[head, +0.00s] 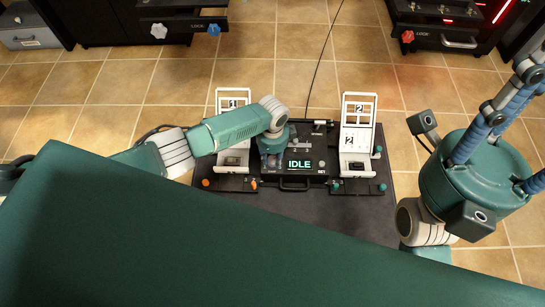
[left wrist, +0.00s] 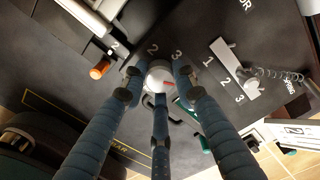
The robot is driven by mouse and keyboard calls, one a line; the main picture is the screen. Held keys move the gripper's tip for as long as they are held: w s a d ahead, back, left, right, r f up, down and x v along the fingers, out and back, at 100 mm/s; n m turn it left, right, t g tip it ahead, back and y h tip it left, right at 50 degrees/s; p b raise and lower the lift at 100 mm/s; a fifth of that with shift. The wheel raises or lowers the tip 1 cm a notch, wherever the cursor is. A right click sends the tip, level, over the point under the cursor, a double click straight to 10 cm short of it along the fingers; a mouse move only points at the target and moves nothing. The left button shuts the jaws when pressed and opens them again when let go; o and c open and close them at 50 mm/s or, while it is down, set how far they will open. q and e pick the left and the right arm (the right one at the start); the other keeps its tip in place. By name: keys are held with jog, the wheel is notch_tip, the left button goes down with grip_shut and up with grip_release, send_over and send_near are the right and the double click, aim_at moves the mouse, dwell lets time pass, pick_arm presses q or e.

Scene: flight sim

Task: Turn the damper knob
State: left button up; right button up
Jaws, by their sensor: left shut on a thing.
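The damper knob (left wrist: 160,75) is a small round pale knob with a red pointer on the dark panel, with the numerals 2 and 3 beside it. The blue fingers of my left gripper (left wrist: 157,84) are closed around it in the left wrist view.
The console screen reads IDLE (head: 299,164). White numbered stands, 1 (head: 233,103) and 2 (head: 359,106), flank it. In the left wrist view a slider plate (left wrist: 234,68) numbered 1 to 3, a coil spring (left wrist: 275,73) and an orange knob (left wrist: 99,70) lie near the fingers.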

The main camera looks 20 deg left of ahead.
aim_at(273, 159)
dwell(0.3)
pick_arm(q)
jog(key=o, duration=1.1)
jog(key=shift+o, duration=0.2)
notch_tip(273, 159, up, 12)
